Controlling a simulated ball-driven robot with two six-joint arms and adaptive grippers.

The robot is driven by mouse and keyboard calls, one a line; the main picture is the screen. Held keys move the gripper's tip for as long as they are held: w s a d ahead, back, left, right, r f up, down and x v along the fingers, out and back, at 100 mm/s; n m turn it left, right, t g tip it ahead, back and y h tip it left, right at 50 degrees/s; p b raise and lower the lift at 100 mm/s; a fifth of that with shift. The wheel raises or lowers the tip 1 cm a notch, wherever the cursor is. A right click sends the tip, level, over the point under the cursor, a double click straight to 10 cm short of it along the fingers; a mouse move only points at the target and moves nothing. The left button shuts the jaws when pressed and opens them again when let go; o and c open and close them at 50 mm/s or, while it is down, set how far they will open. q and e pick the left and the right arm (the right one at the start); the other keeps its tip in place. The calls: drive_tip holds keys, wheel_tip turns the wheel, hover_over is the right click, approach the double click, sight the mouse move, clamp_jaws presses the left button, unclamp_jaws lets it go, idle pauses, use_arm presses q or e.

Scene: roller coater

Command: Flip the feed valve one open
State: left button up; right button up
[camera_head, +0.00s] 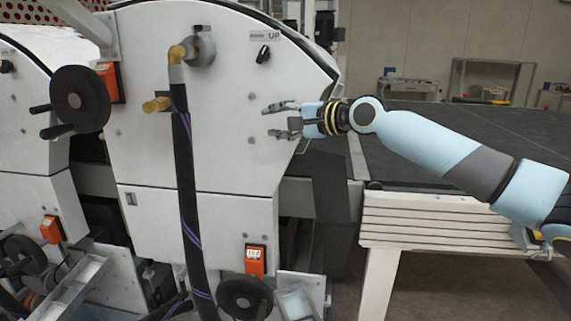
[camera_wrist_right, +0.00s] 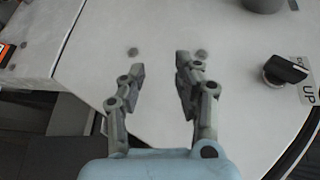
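No valve is labelled legibly as feed valve one. My right gripper (camera_head: 268,121) is open and empty in front of the panel's right part, below the knob and right of the brass fittings. In the wrist view its spread fingers (camera_wrist_right: 160,68) face bare panel. My left gripper is not in view.
A dark hose (camera_head: 186,190) with purple stripes hangs down the panel. A black handwheel (camera_head: 80,99) stands out at the left, another (camera_head: 245,299) at the bottom. Orange counters (camera_head: 254,261) sit near the wheels. A dark conveyor bed (camera_head: 440,140) lies at the right.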

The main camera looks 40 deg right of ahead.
drive_tip(key=shift+g+h, duration=0.5)
drive_tip(key=shift+h, duration=0.1)
drive_tip(key=f, duration=0.3)
drive_tip(key=d+f, duration=0.1)
drive_tip(key=f, duration=0.2)
drive_tip(key=s+f+b, duration=0.1)
drive_tip(key=f, duration=0.2)
drive_tip(key=shift+d+f, duration=0.1)
drive_tip(key=shift+d, duration=0.1)
